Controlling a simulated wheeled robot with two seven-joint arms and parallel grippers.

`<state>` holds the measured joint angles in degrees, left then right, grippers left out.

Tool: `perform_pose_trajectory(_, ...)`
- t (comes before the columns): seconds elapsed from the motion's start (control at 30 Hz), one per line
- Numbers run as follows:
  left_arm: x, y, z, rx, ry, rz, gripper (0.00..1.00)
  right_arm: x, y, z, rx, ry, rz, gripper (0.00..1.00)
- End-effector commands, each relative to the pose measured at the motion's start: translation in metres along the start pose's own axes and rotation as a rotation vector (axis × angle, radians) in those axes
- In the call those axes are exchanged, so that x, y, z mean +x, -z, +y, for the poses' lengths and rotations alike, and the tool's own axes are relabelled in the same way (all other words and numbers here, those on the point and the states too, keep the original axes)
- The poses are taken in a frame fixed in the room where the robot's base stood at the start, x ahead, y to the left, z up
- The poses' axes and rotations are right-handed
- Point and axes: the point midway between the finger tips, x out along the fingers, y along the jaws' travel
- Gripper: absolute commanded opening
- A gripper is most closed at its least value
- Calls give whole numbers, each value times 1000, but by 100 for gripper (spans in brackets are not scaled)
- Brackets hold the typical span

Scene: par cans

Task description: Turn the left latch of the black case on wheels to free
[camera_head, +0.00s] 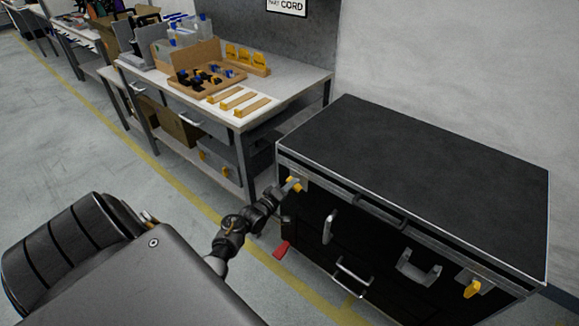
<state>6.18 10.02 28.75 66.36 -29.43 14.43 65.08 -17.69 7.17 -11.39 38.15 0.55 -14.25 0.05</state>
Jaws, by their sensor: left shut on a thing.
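The black case on wheels (420,165) stands at the right, with a flat dark lid and metal edging. Its left latch (297,184) is a small yellow handle on a metal plate near the left end of the front, just under the lid. My left gripper (287,187) reaches it from the left and is shut on the latch; the fingers hide part of it. The right latch (472,289) is yellow too and hangs downward at the right end of the front. My right gripper is not in view.
Metal handles (352,277) stick out from the case front. A red pedal-like piece (281,249) shows low at its left corner. A workbench (290,85) with trays and boxes stands behind left. The floor at left is clear, with yellow lines.

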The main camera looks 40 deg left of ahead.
Motion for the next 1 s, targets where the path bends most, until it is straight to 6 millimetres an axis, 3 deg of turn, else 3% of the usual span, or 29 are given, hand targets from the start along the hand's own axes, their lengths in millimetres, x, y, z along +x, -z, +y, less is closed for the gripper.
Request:
perform_pose_trajectory(0.5,0,1,-1,-350,0,1,0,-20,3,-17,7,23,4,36)
perform_pose_trajectory(1.0,0,0,-2,-426,-1,1,0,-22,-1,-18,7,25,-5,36)
